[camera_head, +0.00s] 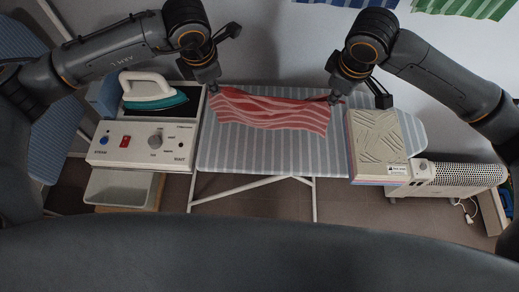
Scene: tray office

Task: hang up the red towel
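The red towel (275,112), with paler stripes, is spread between my two grippers above or on the striped ironing board (270,152). Its upper edge is gathered in folds and its lower edge hangs toward me. I cannot tell whether the lower edge touches the board. My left gripper (213,90) appears shut on the towel's upper left corner. My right gripper (334,98) appears shut on its upper right corner. The fingertips are small and partly hidden by the cloth.
A steam station (142,142) with a teal iron (152,98) stands left of the board. A patterned box (376,138) sits at its right end, beside a white heater (465,175). Blue (345,2) and green (465,6) striped cloths show at the top edge.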

